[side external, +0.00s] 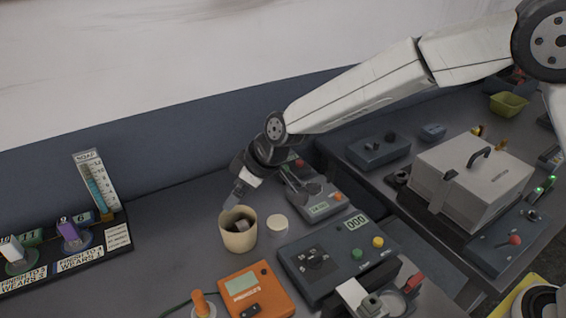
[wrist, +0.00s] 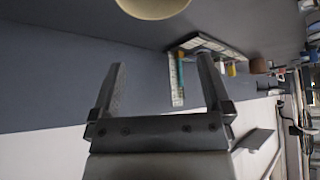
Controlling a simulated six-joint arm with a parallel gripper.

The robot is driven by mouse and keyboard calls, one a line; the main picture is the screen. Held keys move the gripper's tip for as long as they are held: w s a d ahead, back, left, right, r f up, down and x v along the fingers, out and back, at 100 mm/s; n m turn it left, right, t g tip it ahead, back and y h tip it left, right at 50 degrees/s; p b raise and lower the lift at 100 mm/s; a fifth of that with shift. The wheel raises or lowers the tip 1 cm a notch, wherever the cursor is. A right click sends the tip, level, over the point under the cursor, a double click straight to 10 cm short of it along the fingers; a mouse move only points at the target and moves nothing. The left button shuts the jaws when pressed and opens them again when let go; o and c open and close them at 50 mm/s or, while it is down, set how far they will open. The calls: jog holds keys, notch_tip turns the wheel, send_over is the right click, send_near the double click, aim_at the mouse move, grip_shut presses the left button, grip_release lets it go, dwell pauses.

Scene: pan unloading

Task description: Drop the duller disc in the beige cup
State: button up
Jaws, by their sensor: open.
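The beige cup (side external: 238,239) stands upright on the grey table in the side view. A small grey piece (side external: 242,225) and something dark show inside its mouth; I cannot tell if either is a disc. Part of the cup also shows at the top edge of the wrist view (wrist: 153,8). My gripper (side external: 234,200) is just above the cup's rim, pointing down. In the wrist view its two fingers (wrist: 161,62) are spread, with nothing between them. I cannot clearly make out two discs to compare.
An orange meter (side external: 255,291) and a dark button box (side external: 335,258) are in front and to the right. A labelled rack (side external: 70,262) is at left. Table between rack and cup is clear.

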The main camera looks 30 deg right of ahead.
jog(key=shift+v, duration=2.9)
jog(key=shift+d, duration=0.15)
jog(key=s+d+f+m+g+h, duration=0.1)
jog(key=s+d+f+m, duration=0.3)
jog(key=s+d, duration=0.5)
jog(key=s+d+f+m+g+h, duration=0.1)
jog(key=s+d+f+m+h, duration=0.2)
jog(key=s+d, duration=0.7)
jog(key=d+f+m, duration=0.1)
jog(key=d+m, duration=0.1)
jog(key=d, duration=0.5)
jog(key=shift+d+h, duration=0.25)
jog(key=shift+h, duration=0.05)
jog(key=shift+w+f, duration=0.1)
